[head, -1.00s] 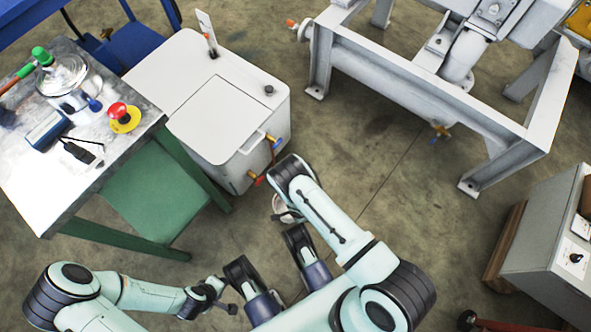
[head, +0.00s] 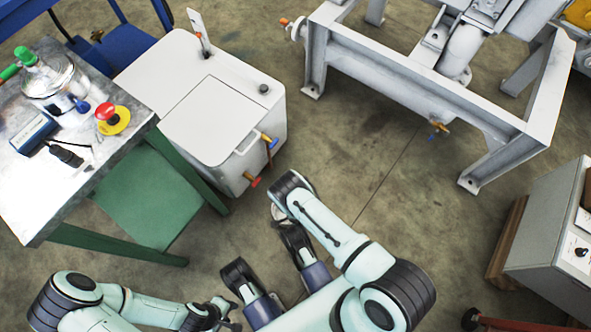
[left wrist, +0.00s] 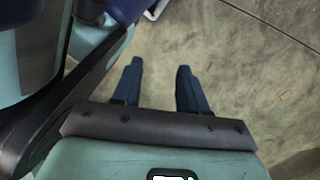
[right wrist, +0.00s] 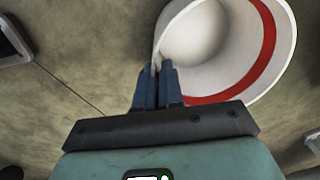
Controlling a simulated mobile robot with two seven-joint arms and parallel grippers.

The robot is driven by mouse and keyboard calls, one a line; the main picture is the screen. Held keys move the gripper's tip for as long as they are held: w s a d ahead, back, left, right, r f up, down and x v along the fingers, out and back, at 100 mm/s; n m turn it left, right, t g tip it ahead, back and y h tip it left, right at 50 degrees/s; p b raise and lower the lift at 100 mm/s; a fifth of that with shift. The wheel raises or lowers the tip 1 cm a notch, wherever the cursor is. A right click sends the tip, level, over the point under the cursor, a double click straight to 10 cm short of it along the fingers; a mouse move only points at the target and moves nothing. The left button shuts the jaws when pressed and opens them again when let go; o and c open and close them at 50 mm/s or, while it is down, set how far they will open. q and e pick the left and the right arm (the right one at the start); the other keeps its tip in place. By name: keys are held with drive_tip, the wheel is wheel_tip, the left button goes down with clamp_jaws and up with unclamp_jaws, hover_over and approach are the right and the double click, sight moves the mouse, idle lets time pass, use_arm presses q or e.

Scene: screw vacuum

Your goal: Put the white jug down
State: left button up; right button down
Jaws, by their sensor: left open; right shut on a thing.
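The white jug (right wrist: 232,30) fills the upper right of the right wrist view, with a red band curving along it and its pale hollow showing. My right gripper (right wrist: 160,68) is shut on its near left edge. In the head view only a small pale piece of the jug (head: 277,212) shows beside my right forearm, which hides most of it and the right fingers. My left gripper (head: 226,316) is low in the head view, away from the jug. In the left wrist view its two fingers (left wrist: 159,68) are apart with nothing between them.
A white cabinet (head: 215,115) with a lid and coloured valves stands ahead. A metal-topped table (head: 40,195) with a glass vessel (head: 52,78) and a red button (head: 107,112) is at left. A grey frame (head: 420,90) stands at upper right. Bare floor (head: 365,160) lies between.

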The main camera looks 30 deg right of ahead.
drive_tip(key=c, duration=1.5)
unclamp_jaws()
drive_tip(key=shift+f, duration=0.1)
drive_tip(key=shift+c, duration=0.2)
use_arm(q)
drive_tip(key=w+d+r+t+p, duration=0.1)
drive_tip(key=w+r+t+p, duration=0.2)
drive_tip(key=w, duration=0.6)
wheel_tip(320, 180, up, 4)
drive_tip(key=shift+w+f+m+t+p, duration=0.2)
drive_tip(key=shift+w+m+t+p, duration=0.15)
drive_tip(key=shift+p, duration=0.7)
use_arm(e)
wheel_tip(320, 180, up, 12)
drive_tip(key=shift+s, duration=0.35)
use_arm(q)
drive_tip(key=shift+d, duration=0.1)
use_arm(e)
drive_tip(key=shift+r, duration=0.2)
